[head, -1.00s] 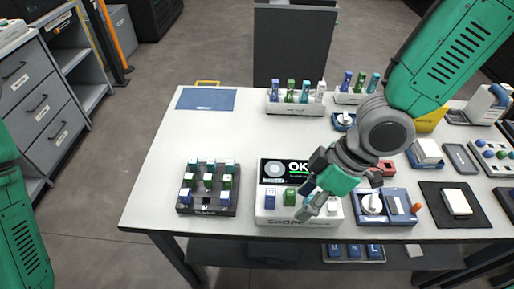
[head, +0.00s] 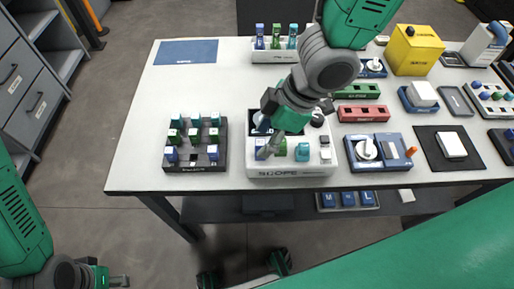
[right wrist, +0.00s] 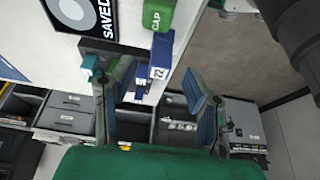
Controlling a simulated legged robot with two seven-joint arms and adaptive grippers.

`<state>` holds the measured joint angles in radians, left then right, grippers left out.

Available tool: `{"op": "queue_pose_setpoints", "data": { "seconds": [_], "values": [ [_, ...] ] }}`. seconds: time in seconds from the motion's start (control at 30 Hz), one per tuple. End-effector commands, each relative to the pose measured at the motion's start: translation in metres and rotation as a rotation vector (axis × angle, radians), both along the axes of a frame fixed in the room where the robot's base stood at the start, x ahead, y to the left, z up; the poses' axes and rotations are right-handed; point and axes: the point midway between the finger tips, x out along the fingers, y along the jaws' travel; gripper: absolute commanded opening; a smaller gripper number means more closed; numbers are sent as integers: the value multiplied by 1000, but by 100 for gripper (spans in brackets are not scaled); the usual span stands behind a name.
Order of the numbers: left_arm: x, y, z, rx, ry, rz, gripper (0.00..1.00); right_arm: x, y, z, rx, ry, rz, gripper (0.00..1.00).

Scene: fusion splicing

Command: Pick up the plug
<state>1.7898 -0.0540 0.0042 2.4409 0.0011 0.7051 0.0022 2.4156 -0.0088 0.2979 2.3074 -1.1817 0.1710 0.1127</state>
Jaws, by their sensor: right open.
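The blue plug (head: 260,150) stands at the front left of the white SCOPE box (head: 262,171). In the right wrist view a blue plug with a white label (right wrist: 161,52) shows just beyond the gap between my fingers. My right gripper (head: 266,146) reaches down over the box close to the blue plug. In the right wrist view its fingers (right wrist: 158,80) are spread, with no grip on anything; whether they touch the plug I cannot tell. My left gripper (head: 118,281) is low at the bottom left, away from the table, and its jaw opening is unclear.
A green cap (head: 281,148) and a teal piece (head: 302,152) stand beside the blue plug. A dark rack (head: 194,160) of several small plugs lies to the left. A blue switch unit (head: 378,152) is close on the right.

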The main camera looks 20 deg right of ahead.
Motion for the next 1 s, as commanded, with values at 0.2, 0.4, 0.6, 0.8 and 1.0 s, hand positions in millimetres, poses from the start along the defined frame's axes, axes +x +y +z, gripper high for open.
{"op": "queue_pose_setpoints", "data": {
  "seconds": [0.2,0.4,0.6,0.8,1.0],
  "values": [
    [0,-1,-16,-1,0,-1,40,3,14,-28,-7,1,1,43],
    [0,0,-15,-1,0,-1,40,3,18,-27,-8,-1,0,43],
    [0,0,-15,0,0,0,40,4,15,-28,-4,1,-1,0],
    [0,0,-15,0,0,0,40,4,12,-28,-1,1,-2,0],
    [0,0,-9,-1,0,-1,40,4,12,-19,-4,1,-2,0]
  ]
}}
